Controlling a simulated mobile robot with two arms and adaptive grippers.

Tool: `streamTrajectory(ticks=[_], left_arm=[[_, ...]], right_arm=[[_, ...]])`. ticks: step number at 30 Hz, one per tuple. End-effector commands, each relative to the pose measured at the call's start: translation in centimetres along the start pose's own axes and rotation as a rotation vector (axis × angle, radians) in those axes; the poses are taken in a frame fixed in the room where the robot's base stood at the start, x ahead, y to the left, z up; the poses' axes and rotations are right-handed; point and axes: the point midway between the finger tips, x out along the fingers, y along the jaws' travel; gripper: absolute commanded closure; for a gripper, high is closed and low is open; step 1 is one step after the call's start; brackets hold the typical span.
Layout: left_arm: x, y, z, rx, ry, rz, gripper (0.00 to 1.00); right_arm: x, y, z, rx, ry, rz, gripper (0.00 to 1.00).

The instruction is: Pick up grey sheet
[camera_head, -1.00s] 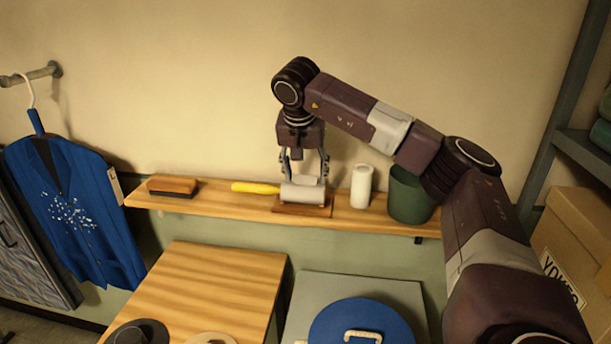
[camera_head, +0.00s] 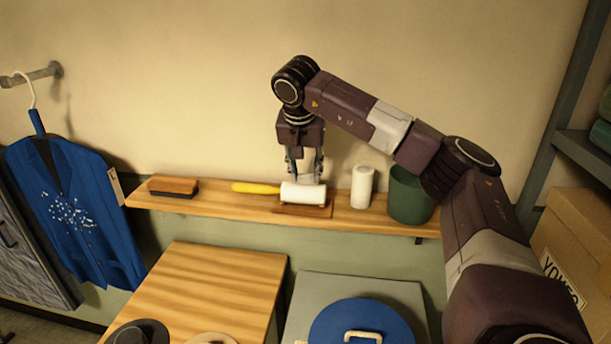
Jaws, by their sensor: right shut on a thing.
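My right gripper (camera_head: 306,178) is above the wall shelf, fingers pointing down, just behind and over the lint roller. Its fingers are shut close together on the grey sheet, of which only a small pale bit shows between the fingertips. The lint roller has a yellow handle (camera_head: 255,188) and a clean white roll (camera_head: 303,194), and lies on a small brown wooden base (camera_head: 303,211) on the shelf. The fingertips are very near the roll; whether they touch it I cannot tell. My left gripper is not in view.
The wooden shelf (camera_head: 220,201) also holds a brush (camera_head: 173,186) at left, a white roll (camera_head: 361,187) and a green bin (camera_head: 409,196) at right. A blue jacket (camera_head: 75,205) hangs at left. Below are a wooden top (camera_head: 215,283) and a blue round lid (camera_head: 335,316).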

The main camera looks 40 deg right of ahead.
Motion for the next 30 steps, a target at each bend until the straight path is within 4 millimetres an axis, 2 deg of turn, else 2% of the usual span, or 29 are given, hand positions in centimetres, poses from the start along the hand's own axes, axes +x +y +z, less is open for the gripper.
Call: streamTrajectory(ticks=[5,8,15,21,25,30], left_arm=[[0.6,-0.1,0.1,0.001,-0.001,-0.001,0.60],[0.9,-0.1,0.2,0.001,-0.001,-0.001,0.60],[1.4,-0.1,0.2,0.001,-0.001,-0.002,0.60],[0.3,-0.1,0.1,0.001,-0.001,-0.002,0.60],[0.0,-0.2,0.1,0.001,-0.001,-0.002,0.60],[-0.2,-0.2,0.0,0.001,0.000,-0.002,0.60]], right_arm=[[-2.0,-0.1,-0.8,0.002,0.002,-0.004,0.76],[-3.9,-0.2,-1.6,0.001,0.003,-0.006,0.76],[-10.5,-0.2,-4.3,0.002,0.002,-0.006,0.76],[-14.8,-0.1,-6.1,0.001,0.002,-0.002,0.76],[-16.6,-0.1,-6.8,0.000,0.001,-0.002,0.76],[-17.8,0.0,-7.4,0.000,0.000,0.000,0.76]])
